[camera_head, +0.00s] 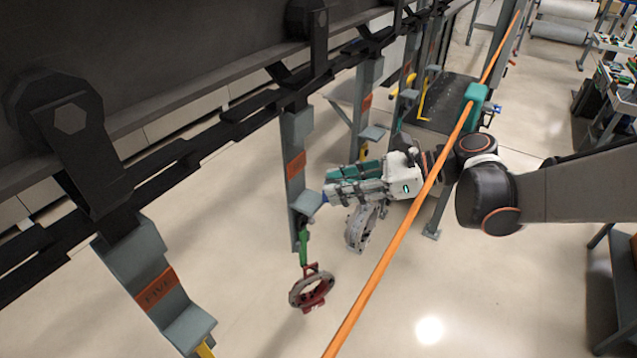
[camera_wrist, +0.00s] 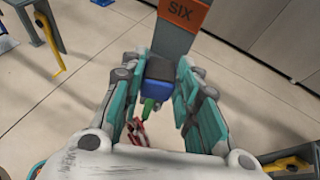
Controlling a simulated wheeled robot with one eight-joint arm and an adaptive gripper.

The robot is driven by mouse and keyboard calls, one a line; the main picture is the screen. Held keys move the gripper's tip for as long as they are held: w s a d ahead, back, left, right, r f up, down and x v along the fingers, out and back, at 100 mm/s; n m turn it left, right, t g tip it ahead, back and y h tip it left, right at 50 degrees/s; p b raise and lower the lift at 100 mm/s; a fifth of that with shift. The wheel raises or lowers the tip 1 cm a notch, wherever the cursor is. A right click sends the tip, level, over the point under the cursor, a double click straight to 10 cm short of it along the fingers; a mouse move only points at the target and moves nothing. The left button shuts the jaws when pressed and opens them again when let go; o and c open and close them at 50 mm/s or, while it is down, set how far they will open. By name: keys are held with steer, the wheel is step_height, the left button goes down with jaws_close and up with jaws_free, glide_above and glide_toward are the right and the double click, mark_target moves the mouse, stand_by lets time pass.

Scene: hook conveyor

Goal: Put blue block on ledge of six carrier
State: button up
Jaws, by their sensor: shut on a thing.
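The six carrier (camera_head: 293,133) is a grey hanging plate with an orange label; the label reads SIX in the wrist view (camera_wrist: 184,10). Its small grey ledge (camera_head: 308,203) juts out near the plate's bottom. My gripper (camera_head: 329,194) reaches in from the right, its fingertips right at this ledge. It is shut on the blue block (camera_wrist: 158,87), which shows between the teal fingers in the wrist view, close against the carrier. In the head view only a small blue bit shows at the fingertips. I cannot tell whether the block touches the ledge.
A green hook (camera_head: 303,246) with a red and grey ring part (camera_head: 312,289) hangs below the six carrier. The five carrier (camera_head: 158,285) hangs at front left. An orange bar (camera_head: 392,240) crosses the head view.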

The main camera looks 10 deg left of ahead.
mark_target(318, 202)
steer(key=shift+a, duration=1.35)
steer(key=p+x, duration=0.1)
steer(key=x, duration=0.1)
steer(key=shift+a+f, duration=0.25)
steer(key=shift+a, duration=0.05)
steer(key=shift+w+d+f, duration=0.1)
steer(key=shift+d+f, duration=0.05)
steer(key=shift+d, duration=0.05)
steer(key=shift+a, duration=0.1)
steer(key=o, duration=1.1)
steer(key=shift+f, duration=0.1)
